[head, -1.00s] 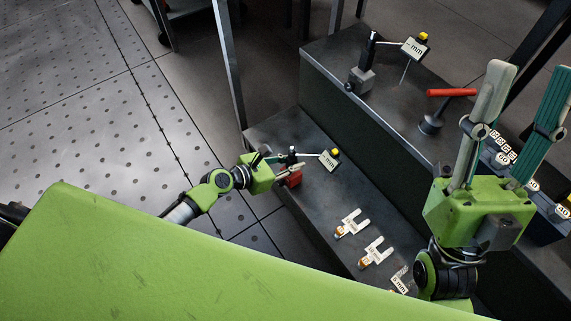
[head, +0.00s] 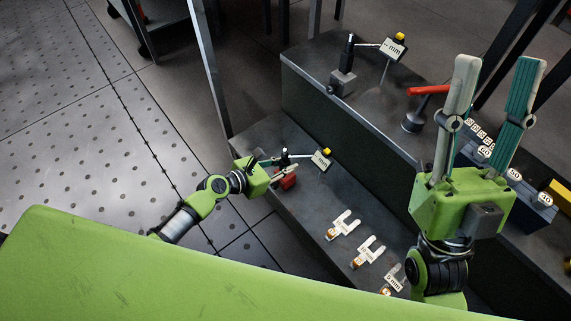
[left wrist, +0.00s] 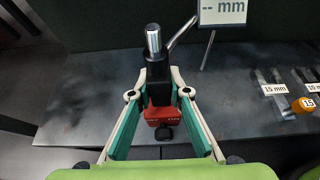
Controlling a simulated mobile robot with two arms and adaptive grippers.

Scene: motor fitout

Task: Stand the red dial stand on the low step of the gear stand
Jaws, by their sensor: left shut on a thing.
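The red dial stand (head: 287,180) is at the left part of the gear stand's low step (head: 318,198). It is upright, with a red base, a black post and an arm reaching to a "mm" display; its base also shows in the left wrist view (left wrist: 166,116). My left gripper (head: 284,165) is shut on its post, with the fingers on both sides in the left wrist view (left wrist: 159,78). Whether the base touches the step I cannot tell. My right gripper (head: 498,72) is open and empty, raised in front of the high step.
Several fork-shaped gauges (head: 343,224) lie on the low step to the right. A grey dial stand (head: 342,82) and a red-handled tool (head: 414,121) stand on the high step (head: 312,62). A metal post (head: 209,70) rises behind the low step's left end.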

